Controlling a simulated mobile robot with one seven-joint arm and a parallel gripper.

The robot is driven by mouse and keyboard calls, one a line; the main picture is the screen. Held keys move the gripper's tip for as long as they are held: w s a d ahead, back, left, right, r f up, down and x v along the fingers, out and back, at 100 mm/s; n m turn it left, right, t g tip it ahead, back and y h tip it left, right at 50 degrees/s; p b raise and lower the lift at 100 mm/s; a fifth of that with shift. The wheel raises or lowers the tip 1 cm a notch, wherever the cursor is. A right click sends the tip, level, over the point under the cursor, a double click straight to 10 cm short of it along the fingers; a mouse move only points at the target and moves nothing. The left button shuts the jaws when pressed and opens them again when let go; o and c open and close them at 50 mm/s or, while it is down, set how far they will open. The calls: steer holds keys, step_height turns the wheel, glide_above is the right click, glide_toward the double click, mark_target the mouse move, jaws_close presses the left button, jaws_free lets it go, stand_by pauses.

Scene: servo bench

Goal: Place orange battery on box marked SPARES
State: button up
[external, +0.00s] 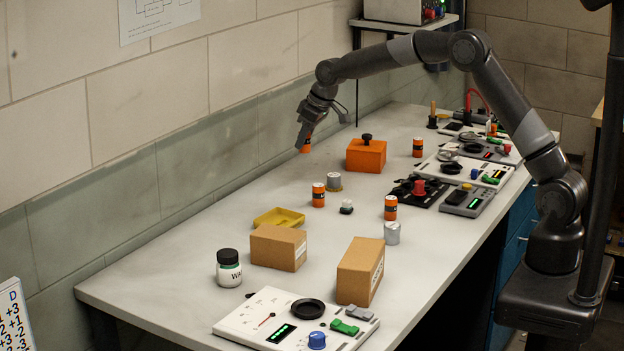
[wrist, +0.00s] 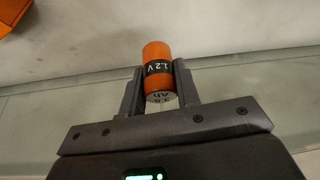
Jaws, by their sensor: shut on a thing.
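My gripper (external: 303,138) is shut on an orange battery (external: 306,147) near the wall at the back left of the bench. In the wrist view the battery (wrist: 158,62) sits between the two fingers (wrist: 158,92), with a black band reading 1.2 V. Two cardboard boxes stand toward the front of the bench: one on the left (external: 278,248) and one on the right (external: 360,272). Each has a white label on its right side, too small and slanted to read, so I cannot tell which is marked SPARES. Both tops look bare.
Other orange batteries stand on the bench (external: 318,195), (external: 390,208), (external: 418,147). An orange block with a black knob (external: 366,156), a yellow tray (external: 279,217), a white jar (external: 229,268) and several instrument panels (external: 295,318) stand around. The bench's left strip by the wall is clear.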

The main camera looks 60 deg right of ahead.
steer(key=s+a+r+n+y, duration=0.1)
steer(key=s+a+r, duration=0.2)
steer(key=s+a, duration=0.5)
steer(key=s+a+r+n, duration=0.2)
steer(key=s+a, duration=0.1)
steer(key=a, duration=0.8)
steer(key=s+a+r+n+y, duration=0.1)
steer(key=s+a+r, duration=0.2)
steer(key=s+a, duration=0.5)
glide_toward(270, 232)
steer(key=shift+w+a+n+g, duration=0.15)
steer(key=shift+w, duration=0.35)
steer(key=shift+w+a+n+g, duration=0.15)
steer(key=shift+w+a, duration=0.05)
steer(key=shift+w, duration=0.3)
steer(key=shift+a+f, duration=0.3)
steer(key=shift+a, duration=0.15)
steer(key=shift+f, duration=1.9)
steer(key=shift+f, duration=0.15)
steer(key=o, duration=1)
steer(key=shift+o, duration=0.2)
